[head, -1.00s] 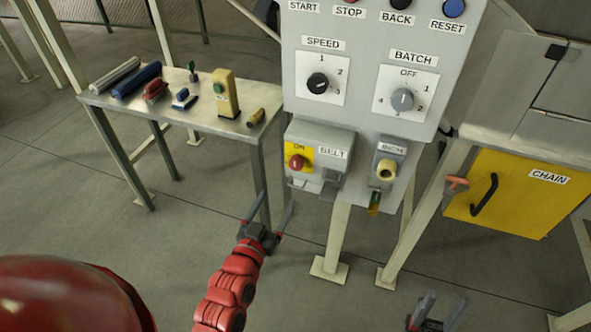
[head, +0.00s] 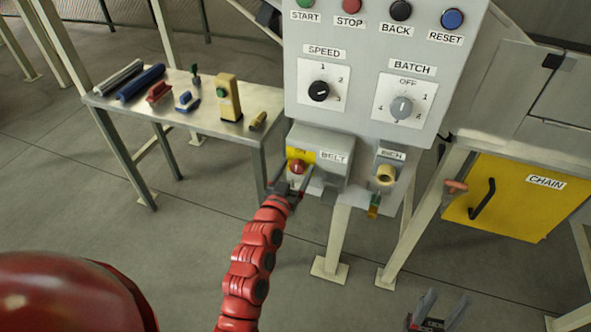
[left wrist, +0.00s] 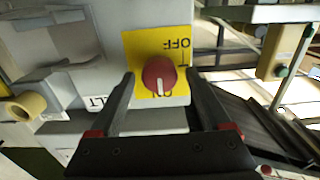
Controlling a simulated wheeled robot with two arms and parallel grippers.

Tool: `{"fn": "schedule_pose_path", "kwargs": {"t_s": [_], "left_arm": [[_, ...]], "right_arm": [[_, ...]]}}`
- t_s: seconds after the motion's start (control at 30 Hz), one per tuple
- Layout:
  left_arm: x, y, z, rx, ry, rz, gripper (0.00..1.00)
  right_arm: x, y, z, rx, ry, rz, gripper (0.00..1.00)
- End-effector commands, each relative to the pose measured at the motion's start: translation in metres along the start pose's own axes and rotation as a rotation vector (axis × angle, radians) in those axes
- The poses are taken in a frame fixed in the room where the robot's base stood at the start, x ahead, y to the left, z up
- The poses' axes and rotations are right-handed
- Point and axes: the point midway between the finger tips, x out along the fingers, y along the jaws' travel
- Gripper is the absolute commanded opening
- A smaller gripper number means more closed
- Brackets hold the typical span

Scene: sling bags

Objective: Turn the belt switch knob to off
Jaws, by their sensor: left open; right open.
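The red belt switch knob (head: 297,167) sits on a yellow plate on the grey BELT box (head: 325,146). In the left wrist view the knob (left wrist: 158,74) shows a white mark pointing down toward the ON lettering; OFF stands upside down above it. My left gripper (head: 291,184) is open in front of the knob. In the left wrist view its fingers show on either side of the knob with gaps; whether they reach around it is unclear. My right gripper (head: 440,308) is open and empty, low at the right.
The panel (head: 365,65) above carries SPEED and BATCH dials and several buttons. The INCH switch (head: 386,175) is right of the box. A side table (head: 215,126) with several small items stands left. A yellow CHAIN door (head: 525,195) is at the right.

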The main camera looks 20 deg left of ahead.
Motion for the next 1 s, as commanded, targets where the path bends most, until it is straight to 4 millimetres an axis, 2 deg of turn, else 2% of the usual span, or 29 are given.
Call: {"fn": "schedule_pose_path", "kwargs": {"t_s": [0.07,0.1,0.53,0.77,1.0], "left_arm": [[-0.0002,0.0000,0.0003,0.000,-0.001,0.000,0.81],[-0.0002,0.0000,0.0003,0.000,0.000,0.000,0.78],[-0.0005,-0.0003,0.0005,0.000,-0.001,0.000,0.00],[-0.0005,-0.0005,0.0011,-0.013,-0.001,-0.001,0.00],[-0.0005,-0.0006,0.0031,-0.106,-0.003,0.001,0.00]], "right_arm": [[-0.0001,0.0000,0.0000,0.000,0.000,0.000,0.50],[0.0000,0.0000,0.0000,0.000,0.000,0.000,0.50],[-0.0001,0.0000,0.0000,0.000,0.000,0.000,0.50],[-0.0015,-0.0001,0.0003,0.000,0.000,0.000,0.50],[-0.0092,-0.0005,0.0015,0.000,0.000,0.000,0.50]]}}
